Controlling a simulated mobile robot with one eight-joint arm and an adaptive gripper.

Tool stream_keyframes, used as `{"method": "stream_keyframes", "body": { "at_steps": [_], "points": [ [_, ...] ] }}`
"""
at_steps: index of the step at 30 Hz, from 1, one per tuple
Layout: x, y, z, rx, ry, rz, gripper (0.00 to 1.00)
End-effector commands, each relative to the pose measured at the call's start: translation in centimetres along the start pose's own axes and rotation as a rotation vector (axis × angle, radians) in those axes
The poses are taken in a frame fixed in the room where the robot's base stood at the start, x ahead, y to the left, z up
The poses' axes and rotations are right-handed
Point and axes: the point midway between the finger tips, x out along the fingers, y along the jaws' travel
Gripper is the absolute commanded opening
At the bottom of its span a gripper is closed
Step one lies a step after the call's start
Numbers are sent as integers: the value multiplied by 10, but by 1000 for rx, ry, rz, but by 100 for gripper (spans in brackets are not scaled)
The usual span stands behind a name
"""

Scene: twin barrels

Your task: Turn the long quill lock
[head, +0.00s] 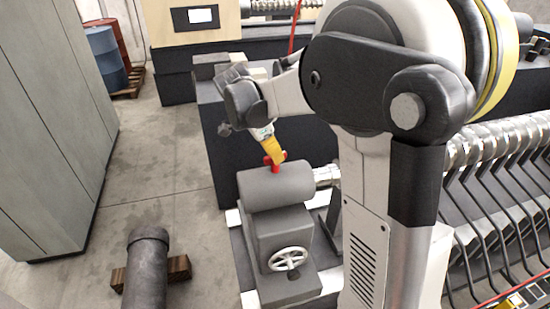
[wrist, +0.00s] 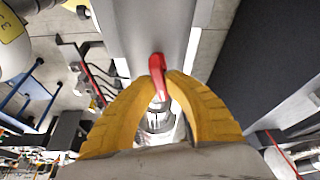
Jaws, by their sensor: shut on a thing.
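The quill lock is a red lever (head: 273,160) on top of the grey cylindrical tailstock barrel (head: 290,190). In the wrist view the red lever (wrist: 160,72) stands between the yellow fingertips, against the grey body. My gripper (head: 276,158) reaches down onto the lever from above, its yellow fingers at the lever's height. In the wrist view my gripper (wrist: 163,82) is shut on the lever. The lever's lower part is partly hidden by the fingers. A shiny metal quill (head: 327,176) sticks out of the barrel to the right.
A dark pipe (head: 147,270) lies on wooden blocks at lower left. A grey cabinet (head: 50,130) stands at left. Blue and red drums (head: 105,55) stand far back. Open concrete floor lies between cabinet and machine.

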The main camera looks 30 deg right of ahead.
Motion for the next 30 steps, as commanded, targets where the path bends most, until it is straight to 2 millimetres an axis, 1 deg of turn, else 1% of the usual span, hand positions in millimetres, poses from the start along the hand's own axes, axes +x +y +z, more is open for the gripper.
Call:
{"method": "stream_keyframes", "body": {
  "at_steps": [6,12,28,29,30],
  "points": [
    [1,0,0,110,-1,47,0],
    [1,0,0,167,-1,70,0],
    [0,0,0,189,-1,79,0],
    [1,0,0,189,-1,79,16],
    [0,0,0,189,-1,79,28]
  ]
}}
